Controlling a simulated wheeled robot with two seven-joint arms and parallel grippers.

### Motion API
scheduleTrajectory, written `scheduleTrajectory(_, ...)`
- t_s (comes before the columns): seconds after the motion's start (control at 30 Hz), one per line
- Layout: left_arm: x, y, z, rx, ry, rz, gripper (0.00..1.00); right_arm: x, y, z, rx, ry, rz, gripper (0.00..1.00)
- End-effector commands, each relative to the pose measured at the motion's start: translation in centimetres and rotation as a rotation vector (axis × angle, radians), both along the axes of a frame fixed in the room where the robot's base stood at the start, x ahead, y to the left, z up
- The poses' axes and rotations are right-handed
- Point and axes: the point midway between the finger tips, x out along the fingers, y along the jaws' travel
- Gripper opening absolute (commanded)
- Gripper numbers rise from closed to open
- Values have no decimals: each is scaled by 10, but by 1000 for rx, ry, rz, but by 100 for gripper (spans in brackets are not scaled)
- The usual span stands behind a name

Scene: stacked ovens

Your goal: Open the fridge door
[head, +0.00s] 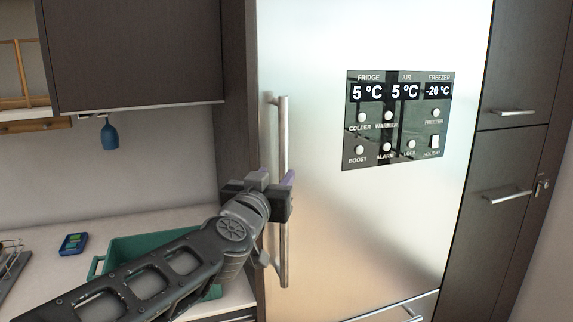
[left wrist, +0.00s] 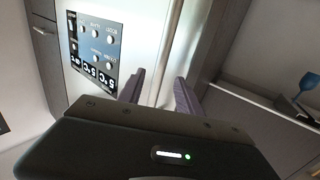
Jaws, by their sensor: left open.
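The fridge door (head: 330,220) is a tall brushed-metal panel and looks closed. Its long vertical bar handle (head: 283,130) runs along the left edge of the door. My left gripper (head: 277,182) is at the handle, around its middle height, and is open. In the left wrist view, the handle (left wrist: 172,42) runs up between the two spread fingers of my left gripper (left wrist: 160,84). I cannot tell whether either finger touches it. The gripper hides part of the handle in the head view. My right gripper is not in view.
A control panel (head: 395,118) is on the door. Dark cabinets (head: 505,155) with handles stand on the right. A counter (head: 130,222) on the left holds a green bin (head: 150,246) and a small blue object (head: 74,243). A dark upper cabinet (head: 135,55) hangs above.

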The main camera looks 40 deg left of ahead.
Motion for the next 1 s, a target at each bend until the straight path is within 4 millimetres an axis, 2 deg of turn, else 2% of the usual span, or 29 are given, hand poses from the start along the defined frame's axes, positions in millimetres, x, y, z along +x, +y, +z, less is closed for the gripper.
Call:
scheduleTrajectory(0.43,6,3,0,0,0,0,41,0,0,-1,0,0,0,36)
scheduleTrajectory(0.57,20,7,-1,-1,1,-1,41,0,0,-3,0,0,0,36)
scheduleTrajectory(0.8,55,21,-1,0,1,-1,41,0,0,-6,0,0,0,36)
scheduleTrajectory(1.0,71,28,0,0,0,0,41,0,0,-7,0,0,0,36)
